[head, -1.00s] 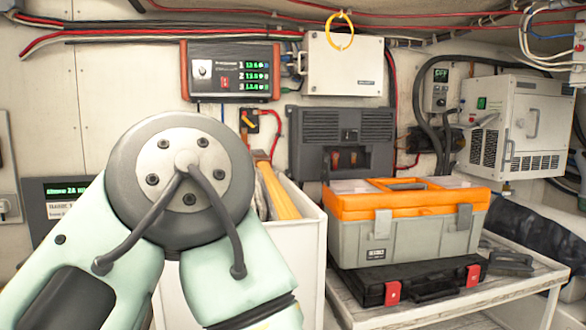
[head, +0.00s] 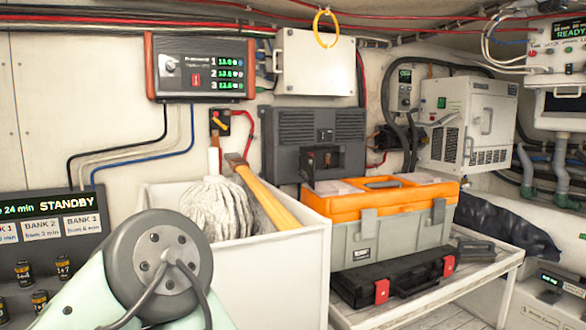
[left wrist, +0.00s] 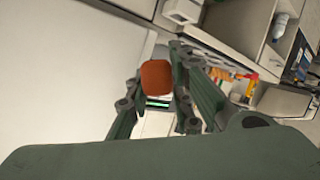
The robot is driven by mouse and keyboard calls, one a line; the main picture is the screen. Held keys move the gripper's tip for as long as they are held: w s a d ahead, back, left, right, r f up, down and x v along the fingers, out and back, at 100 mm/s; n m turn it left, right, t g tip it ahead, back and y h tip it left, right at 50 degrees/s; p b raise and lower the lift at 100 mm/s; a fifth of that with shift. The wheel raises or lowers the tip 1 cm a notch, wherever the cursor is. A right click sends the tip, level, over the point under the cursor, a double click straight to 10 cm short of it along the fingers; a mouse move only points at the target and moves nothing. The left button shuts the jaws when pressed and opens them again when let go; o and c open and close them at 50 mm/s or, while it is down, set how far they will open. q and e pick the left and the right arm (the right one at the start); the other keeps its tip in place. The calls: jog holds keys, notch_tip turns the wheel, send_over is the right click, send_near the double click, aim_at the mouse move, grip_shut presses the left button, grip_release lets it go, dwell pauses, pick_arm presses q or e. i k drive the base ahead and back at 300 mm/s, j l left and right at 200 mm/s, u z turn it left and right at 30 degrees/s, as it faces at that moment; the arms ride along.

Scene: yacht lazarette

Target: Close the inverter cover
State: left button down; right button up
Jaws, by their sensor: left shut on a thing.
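A dark grey finned unit (head: 320,142) on the back wall has an open recess with orange-brown parts inside. A plain white box or panel (head: 315,65) is above it, with a yellow ring in front. No label in view marks either as the inverter, and I cannot tell which is its cover. In the left wrist view my left gripper (left wrist: 158,70) is shut on a rounded orange-red thing (left wrist: 156,78); what it belongs to is unclear. In the head view only my left arm shows, low at left; its gripper is hidden. My right gripper is out of view.
A white cabinet (head: 470,122) hangs at right.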

aim_at(306, 171)
jog(key=i+j+u, duration=0.1)
jog(key=j, duration=0.3)
jog(key=i+j+u, duration=0.15)
jog(key=j, duration=0.25)
jog(key=i+j+u, duration=0.1)
jog(key=j, duration=0.25)
jog(key=i, duration=0.1)
